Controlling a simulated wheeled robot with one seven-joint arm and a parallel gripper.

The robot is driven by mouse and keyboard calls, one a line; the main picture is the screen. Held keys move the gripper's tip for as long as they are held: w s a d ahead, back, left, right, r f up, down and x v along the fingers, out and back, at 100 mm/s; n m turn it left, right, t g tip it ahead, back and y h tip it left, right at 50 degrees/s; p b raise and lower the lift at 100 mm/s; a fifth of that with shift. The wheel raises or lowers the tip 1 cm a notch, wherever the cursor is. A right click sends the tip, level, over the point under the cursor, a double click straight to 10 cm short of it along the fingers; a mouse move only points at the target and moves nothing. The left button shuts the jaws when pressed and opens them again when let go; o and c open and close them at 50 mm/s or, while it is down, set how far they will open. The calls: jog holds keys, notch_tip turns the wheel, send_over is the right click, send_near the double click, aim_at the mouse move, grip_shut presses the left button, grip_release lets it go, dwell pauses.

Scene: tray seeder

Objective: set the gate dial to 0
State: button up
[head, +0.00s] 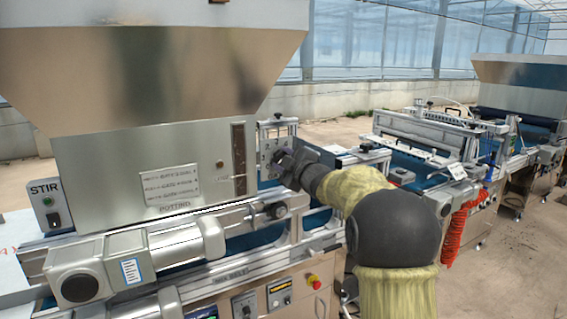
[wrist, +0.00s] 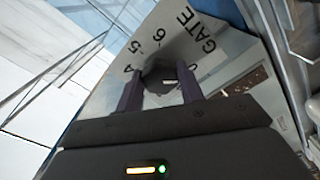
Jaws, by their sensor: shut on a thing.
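The gate dial is a dark knob (wrist: 160,76) on a pale metal plate (wrist: 110,100) in the wrist view. The word GATE and several numerals, among them a 5 and a 6, are printed around it and appear tilted. My gripper (wrist: 160,90) is shut on the knob, with one finger on each side. A small pale mark shows on the knob, but I cannot tell which numeral it points to. The fingers hide part of the scale. In the head view my gripper (head: 284,164) is at the metal plate right of the hopper, and the knob is hidden.
The potting hopper (head: 130,60) stands at left, with a STIR switch box (head: 48,205) beside it. A cylinder and rail (head: 265,212) run just below my gripper. A red emergency button (head: 314,281) is on the lower panel. Another machine section (head: 430,135) stands to the right.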

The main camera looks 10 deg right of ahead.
jog(key=shift+f, duration=0.25)
jog(key=o, duration=1)
jog(key=shift+r, duration=0.1)
jog(key=shift+r, duration=0.1)
jog(key=shift+s, duration=0.1)
jog(key=b+v, duration=0.1)
jog(key=v, duration=1.6)
jog(key=shift+s, duration=0.1)
